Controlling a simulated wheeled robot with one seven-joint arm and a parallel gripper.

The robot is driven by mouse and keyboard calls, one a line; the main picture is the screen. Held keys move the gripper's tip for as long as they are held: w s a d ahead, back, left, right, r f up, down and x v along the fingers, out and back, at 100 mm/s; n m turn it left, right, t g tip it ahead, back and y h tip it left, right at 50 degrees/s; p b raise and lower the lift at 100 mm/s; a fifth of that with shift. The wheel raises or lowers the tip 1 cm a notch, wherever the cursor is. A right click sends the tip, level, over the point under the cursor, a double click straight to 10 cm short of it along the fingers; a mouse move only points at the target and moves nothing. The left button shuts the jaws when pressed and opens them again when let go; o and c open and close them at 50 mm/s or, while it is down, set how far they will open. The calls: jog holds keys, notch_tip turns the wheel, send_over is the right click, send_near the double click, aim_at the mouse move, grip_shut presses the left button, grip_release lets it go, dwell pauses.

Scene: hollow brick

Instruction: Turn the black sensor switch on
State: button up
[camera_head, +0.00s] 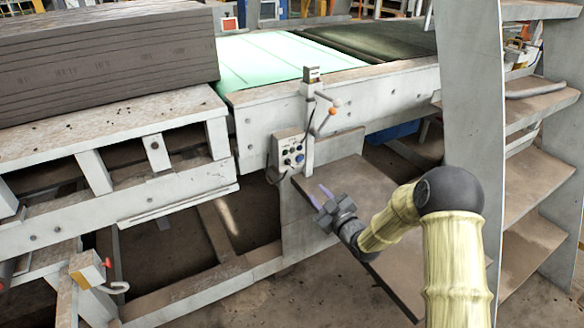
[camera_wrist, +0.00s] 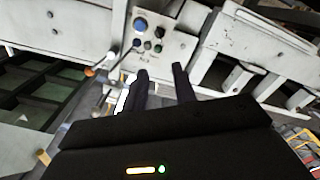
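A pale grey control box (camera_head: 281,146) with several small knobs and buttons is fixed to a post on the conveyor's side. In the wrist view, the control box (camera_wrist: 176,47) shows a large blue button (camera_wrist: 140,24), a small green button (camera_wrist: 147,45) and dark knobs (camera_wrist: 158,32) around them. I cannot tell which dark knob is the sensor switch, nor its setting. My gripper (camera_head: 319,195) is below and right of the box, apart from it. In the wrist view, my gripper's (camera_wrist: 160,72) two dark fingers stand apart with nothing between them, pointing toward the box.
A lever with an orange knob (camera_head: 332,111) sticks out right of the post, close to the box. A small sensor-like box (camera_head: 311,74) tops the post. Stacked bricks (camera_head: 110,55) lie at left. A grey shelf rack (camera_head: 472,90) stands at right, near my arm.

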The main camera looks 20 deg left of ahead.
aim_at(291, 166)
jog(key=x, duration=1.6)
jog(key=shift+w+a, duration=0.2)
jog(key=shift+w, duration=0.05)
grip_shut()
